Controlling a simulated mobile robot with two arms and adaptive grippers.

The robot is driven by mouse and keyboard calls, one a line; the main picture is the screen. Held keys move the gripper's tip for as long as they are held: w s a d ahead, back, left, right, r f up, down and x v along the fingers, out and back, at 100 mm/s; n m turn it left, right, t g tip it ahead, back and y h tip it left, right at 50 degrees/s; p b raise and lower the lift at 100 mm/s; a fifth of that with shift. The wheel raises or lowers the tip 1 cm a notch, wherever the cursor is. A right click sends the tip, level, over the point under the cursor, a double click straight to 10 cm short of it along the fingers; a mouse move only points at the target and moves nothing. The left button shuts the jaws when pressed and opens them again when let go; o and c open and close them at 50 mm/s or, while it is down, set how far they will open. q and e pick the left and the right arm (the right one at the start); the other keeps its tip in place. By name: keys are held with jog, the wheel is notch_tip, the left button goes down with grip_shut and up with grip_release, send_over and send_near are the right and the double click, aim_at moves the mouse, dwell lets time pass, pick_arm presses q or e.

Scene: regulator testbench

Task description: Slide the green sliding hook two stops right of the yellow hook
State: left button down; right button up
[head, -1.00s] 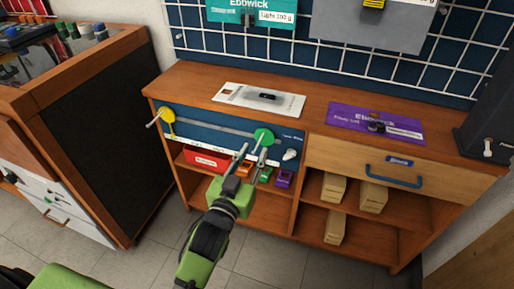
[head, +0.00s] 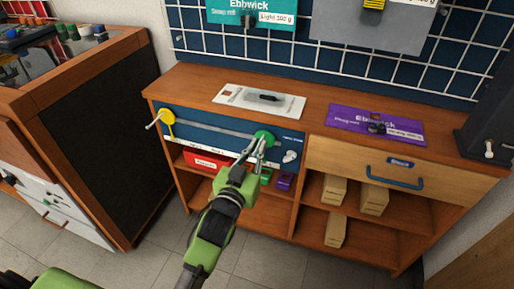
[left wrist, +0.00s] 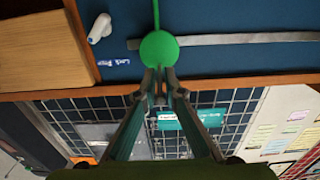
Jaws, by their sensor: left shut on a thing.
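The green sliding hook (head: 265,136) sits near the right end of a grey rail on the blue panel (head: 212,141). The yellow hook (head: 167,117) is at the rail's left end, its peg sticking out to the left. My left gripper (head: 256,148) reaches up from below and is shut on the green hook's peg. In the left wrist view the green hook's round plate (left wrist: 159,47) is just beyond my fingertips (left wrist: 160,72), which hide most of the peg. My right gripper is not in view.
A white knob (head: 290,156) sits just right of the green hook. A wooden drawer with a blue handle (head: 393,180) is further right. Below the panel, a shelf holds a red box (head: 205,159) and small coloured boxes. A grey rail (left wrist: 240,38) shows in the wrist view.

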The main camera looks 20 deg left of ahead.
pick_arm(q)
jog(key=shift+a, duration=0.15)
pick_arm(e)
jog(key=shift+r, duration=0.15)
pick_arm(q)
jog(key=a+p, duration=0.6)
jog(key=a, duration=1)
jog(key=shift+w+a, duration=0.3)
jog(key=shift+a, duration=0.05)
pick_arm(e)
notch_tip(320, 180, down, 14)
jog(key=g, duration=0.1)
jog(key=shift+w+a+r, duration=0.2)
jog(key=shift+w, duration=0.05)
pick_arm(q)
jog(key=c, duration=2.1)
grip_release()
jog(key=shift+c, duration=0.2)
